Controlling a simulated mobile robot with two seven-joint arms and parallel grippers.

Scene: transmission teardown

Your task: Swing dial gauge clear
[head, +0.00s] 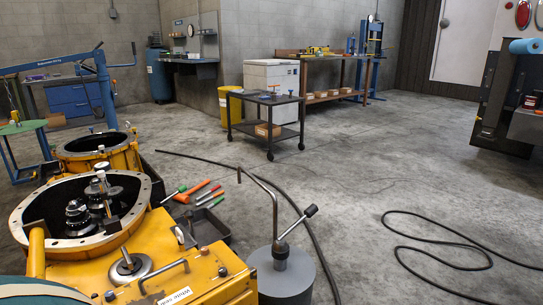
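A yellow transmission housing (170,245) fills the lower left of the head view, its large round flange (25,208) open at the top. Inside are dark stepped gear shafts (77,218). A small silvery fitting (101,170) stands upright above them; I cannot tell whether it is the dial gauge. Beside the housing, a grey cylinder (284,284) carries a metal post with a bent arm (262,183) reaching up and left, and a short dark-ended side handle (310,211). No dial face is clearly readable on it. Neither of my grippers is in view.
A dark tray (208,228) and hand tools, including an orange hammer (190,191), lie behind the housing. A black hose (425,242) loops on the floor at right. A black cart (267,115) stands farther back. The middle floor is mostly clear.

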